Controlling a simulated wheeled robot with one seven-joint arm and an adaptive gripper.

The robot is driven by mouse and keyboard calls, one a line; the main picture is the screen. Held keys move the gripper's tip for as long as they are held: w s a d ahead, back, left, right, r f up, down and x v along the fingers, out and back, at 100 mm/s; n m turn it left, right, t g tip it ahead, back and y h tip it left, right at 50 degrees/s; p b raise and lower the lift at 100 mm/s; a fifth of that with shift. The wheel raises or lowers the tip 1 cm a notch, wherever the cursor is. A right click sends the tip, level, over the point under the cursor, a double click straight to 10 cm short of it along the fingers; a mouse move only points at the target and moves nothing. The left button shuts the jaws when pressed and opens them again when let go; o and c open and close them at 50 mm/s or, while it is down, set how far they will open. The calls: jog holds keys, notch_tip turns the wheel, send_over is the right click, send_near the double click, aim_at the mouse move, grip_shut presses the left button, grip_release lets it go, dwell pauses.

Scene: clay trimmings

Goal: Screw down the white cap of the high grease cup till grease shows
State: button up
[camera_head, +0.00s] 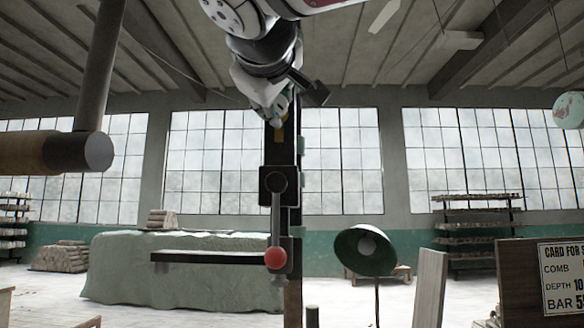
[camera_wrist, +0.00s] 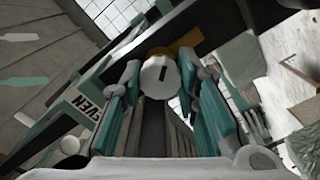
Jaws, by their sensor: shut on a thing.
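The white cap (camera_wrist: 158,84) shows in the wrist view as a round face with a short dark mark, tilted a little off upright. The brass-yellow body of the grease cup (camera_wrist: 188,41) shows just behind it, on a dark post. My gripper (camera_head: 278,106) is high on the dark post (camera_head: 279,158) in the head view. Its teal-padded fingers stand on both sides of the cap in the wrist view, shut on it. In the head view the cap is hidden by my gripper, and a bit of brass (camera_head: 278,134) shows below. I see no grease.
Lower on the post are a lever with a red ball (camera_head: 275,257) and a flat dark arm (camera_head: 205,256). A green lamp (camera_head: 366,250) stands to the right. A thick dark bar (camera_head: 98,60) hangs at the left. A card board (camera_head: 520,275) is at the lower right.

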jog(key=shift+f, duration=0.1)
jog(key=o, duration=1.2)
jog(key=shift+c, duration=0.2)
jog(key=s, duration=1.2)
jog(key=shift+a, duration=0.25)
